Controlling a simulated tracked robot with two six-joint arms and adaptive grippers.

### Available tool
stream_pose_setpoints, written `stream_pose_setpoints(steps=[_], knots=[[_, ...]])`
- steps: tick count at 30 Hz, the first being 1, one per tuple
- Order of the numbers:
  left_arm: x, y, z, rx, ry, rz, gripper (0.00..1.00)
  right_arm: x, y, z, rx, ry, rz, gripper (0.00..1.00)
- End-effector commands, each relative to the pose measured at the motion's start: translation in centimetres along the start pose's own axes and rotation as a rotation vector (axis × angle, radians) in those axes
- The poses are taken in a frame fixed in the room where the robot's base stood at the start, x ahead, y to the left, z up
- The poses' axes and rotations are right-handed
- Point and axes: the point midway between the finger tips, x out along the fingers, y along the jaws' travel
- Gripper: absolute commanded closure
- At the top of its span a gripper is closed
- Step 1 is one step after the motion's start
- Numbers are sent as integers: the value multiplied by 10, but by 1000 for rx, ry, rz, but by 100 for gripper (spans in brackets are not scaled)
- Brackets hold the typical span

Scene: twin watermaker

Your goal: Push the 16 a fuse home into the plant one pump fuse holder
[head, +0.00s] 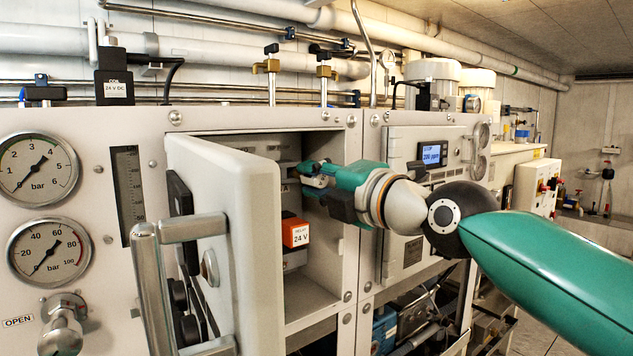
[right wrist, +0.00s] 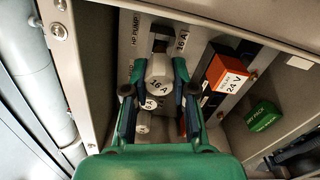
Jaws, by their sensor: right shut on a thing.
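My right gripper (head: 318,176) reaches into the open cabinet from the right. In the right wrist view my right gripper (right wrist: 158,72) is shut on a pale grey fuse (right wrist: 159,72) marked 16 A, with one finger on each side. The fuse holder (right wrist: 161,42) is just beyond the fuse, on a panel strip printed HP PUMP, with a 16 A label beside it. The fuse's far end overlaps the holder in this view; I cannot tell how deep it sits. In the head view the fuse cannot be made out clearly. My left gripper is not in view.
The open cabinet door (head: 220,230), with a large handle (head: 152,290), stands at the left of the opening. An orange 24 V relay (head: 295,232) sits below my right gripper; it also shows in the right wrist view (right wrist: 228,72). A green block (right wrist: 264,116) lies further right.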

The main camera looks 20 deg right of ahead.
Motion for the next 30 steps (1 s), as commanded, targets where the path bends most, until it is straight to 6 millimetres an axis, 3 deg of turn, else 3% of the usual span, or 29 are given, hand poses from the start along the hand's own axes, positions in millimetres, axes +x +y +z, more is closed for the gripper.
stream_pose_setpoints(steps=[30], knots=[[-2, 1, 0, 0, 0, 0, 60, 26, 0, 0, 0, 0, 0, 100]])
